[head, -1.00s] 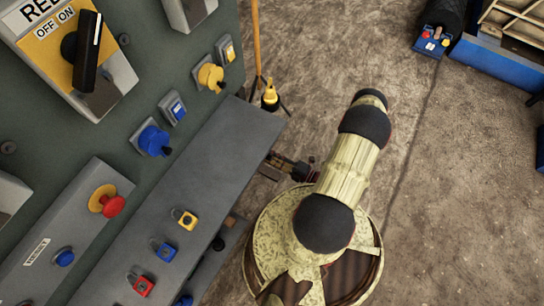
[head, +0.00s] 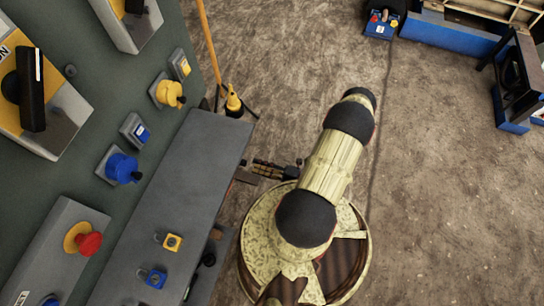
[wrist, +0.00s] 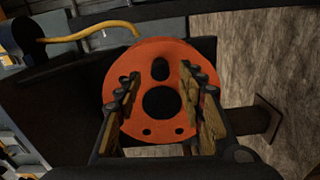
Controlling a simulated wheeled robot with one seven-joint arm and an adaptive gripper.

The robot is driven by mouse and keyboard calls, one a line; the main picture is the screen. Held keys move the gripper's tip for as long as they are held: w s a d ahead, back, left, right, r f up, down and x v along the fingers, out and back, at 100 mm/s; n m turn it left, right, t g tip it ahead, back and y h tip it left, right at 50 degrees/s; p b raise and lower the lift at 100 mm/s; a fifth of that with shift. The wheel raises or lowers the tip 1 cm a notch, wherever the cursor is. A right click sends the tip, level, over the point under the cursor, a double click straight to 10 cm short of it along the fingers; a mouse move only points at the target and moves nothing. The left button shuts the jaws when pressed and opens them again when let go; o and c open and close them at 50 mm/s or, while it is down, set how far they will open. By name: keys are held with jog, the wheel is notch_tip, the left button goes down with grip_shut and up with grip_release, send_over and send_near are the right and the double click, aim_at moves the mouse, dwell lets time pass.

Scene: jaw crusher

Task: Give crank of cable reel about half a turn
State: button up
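In the wrist view a round orange disc (wrist: 190,124), which looks like the side of the cable reel, faces me. It has a large dark round centre, a dark oval above it and small holes low down. I cannot make out a crank handle clearly. My gripper (wrist: 158,78) is open, its two fingers apart in front of the disc with nothing seen between them. Whether they touch the disc I cannot tell. In the head view my gripper (head: 268,168) is small and partly hidden, beside the bench's right edge. The reel does not show there.
A grey bench (head: 190,175) with padlocks stands left, below a green panel with a yellow knob (head: 168,93), a blue knob (head: 122,168) and a red button (head: 88,243). A yellow pole (head: 208,45) stands behind the bench. Bare ground lies to the right.

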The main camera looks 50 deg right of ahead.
jog(key=shift+v, duration=2.95)
